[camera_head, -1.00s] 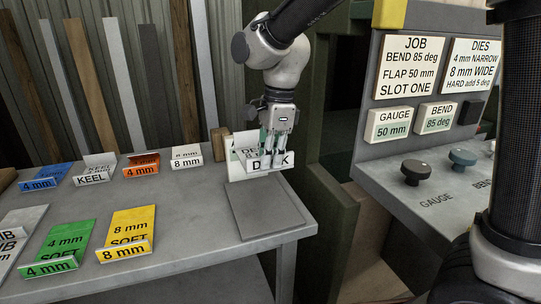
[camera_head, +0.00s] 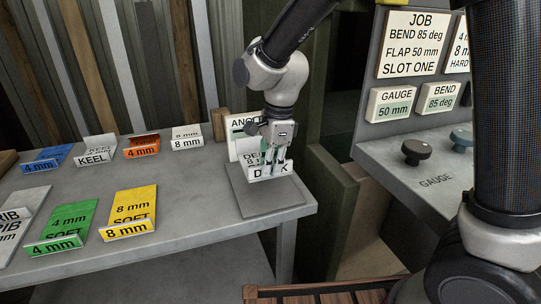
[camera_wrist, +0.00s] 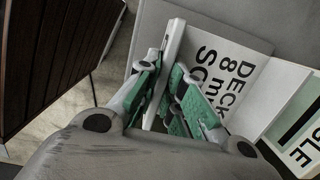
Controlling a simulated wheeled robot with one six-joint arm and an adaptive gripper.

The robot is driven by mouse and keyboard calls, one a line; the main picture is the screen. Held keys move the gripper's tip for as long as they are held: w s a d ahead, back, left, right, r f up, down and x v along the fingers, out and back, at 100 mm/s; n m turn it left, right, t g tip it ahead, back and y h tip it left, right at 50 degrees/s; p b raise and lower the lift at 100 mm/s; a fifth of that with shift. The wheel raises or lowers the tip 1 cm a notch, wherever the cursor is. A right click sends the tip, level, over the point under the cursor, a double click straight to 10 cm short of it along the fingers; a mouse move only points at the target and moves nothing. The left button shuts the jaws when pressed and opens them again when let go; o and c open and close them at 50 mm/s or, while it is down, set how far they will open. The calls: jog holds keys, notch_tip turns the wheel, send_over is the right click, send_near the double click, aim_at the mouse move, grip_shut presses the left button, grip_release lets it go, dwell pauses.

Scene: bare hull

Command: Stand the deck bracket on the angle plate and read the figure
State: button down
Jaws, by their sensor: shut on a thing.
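The deck bracket is a white bent piece (camera_head: 283,170) with "DECK" across its front flap, partly hidden by my fingers. In the wrist view its lettered face (camera_wrist: 225,70) reads "DECK 8 m… SO…", the rest hidden. My gripper (camera_head: 266,158) points down and is shut on the bracket's upright flap. The bracket is over the grey plate of the angle plate (camera_head: 262,202); I cannot tell whether it touches. The angle plate's white sign (camera_head: 238,140) stands behind, starting "ANG…", mostly covered by the bracket and gripper. No figure is readable.
Left on the bench are blue (camera_head: 45,160), KEEL (camera_head: 96,152), orange (camera_head: 141,147), white 8 mm (camera_head: 186,138), green (camera_head: 62,228), yellow (camera_head: 130,214) and RIB (camera_head: 15,222) pieces. Right of a gap stands a control panel (camera_head: 420,155) with a job card (camera_head: 413,42) and knobs.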

aim_at(269, 200)
jog(key=shift+f, duration=3.6)
jog(key=c, duration=1)
grip_release()
jog(key=shift+r, duration=2.5)
